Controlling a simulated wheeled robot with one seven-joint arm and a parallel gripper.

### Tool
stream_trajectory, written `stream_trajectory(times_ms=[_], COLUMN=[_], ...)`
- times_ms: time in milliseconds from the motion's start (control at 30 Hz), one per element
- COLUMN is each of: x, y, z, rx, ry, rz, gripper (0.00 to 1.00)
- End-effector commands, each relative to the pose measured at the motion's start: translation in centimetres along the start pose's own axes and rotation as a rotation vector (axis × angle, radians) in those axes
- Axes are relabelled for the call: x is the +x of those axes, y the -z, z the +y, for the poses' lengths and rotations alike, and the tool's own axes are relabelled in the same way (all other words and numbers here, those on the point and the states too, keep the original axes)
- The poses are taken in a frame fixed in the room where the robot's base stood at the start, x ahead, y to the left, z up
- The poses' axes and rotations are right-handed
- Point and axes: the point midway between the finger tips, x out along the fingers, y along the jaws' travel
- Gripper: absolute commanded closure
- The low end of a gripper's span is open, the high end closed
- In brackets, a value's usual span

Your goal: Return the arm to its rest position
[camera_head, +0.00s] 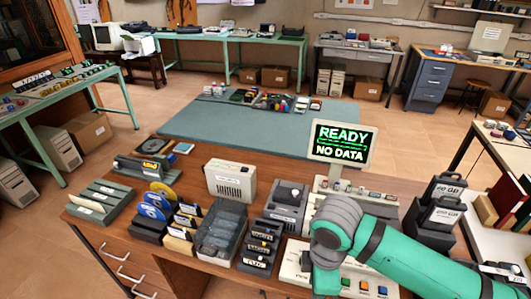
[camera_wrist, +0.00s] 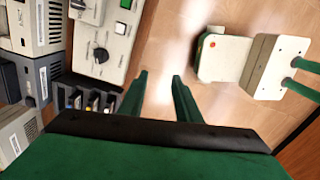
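My arm enters the head view from the lower right and reaches over the front edge of the wooden desk (camera_head: 87,221). Its grey joint is bent, and a green part hangs down in front of a beige control panel (camera_head: 383,270). The fingertips cannot be made out in the head view. In the wrist view my gripper (camera_wrist: 159,75) shows two green fingers with a clear gap between them. Only floor shows through the gap, and nothing is held. The beige panel (camera_wrist: 112,62) with its dark knob is to the left of the fingers in the wrist view.
A monitor reading "READY NO DATA" (camera_head: 341,142) stands behind my arm. A green mat (camera_head: 250,127) beyond has bare room. Open floor lies in front of the desk.

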Motion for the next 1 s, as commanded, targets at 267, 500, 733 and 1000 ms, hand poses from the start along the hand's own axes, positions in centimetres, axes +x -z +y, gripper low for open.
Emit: stream_trajectory(times_ms=[267,500,733,1000], x=[0.0,-0.6,-2.3,-7.5], y=[3.3,8.2,14.9,24.8], z=[1.4,3.3,5.5,8.0], rx=[-0.014,-0.028,-0.032,0.02], ry=[-0.057,-0.135,-0.239,-0.39], rz=[0.09,0.222,0.428,0.811], gripper=[0.7,0.7,0.7,0.7])
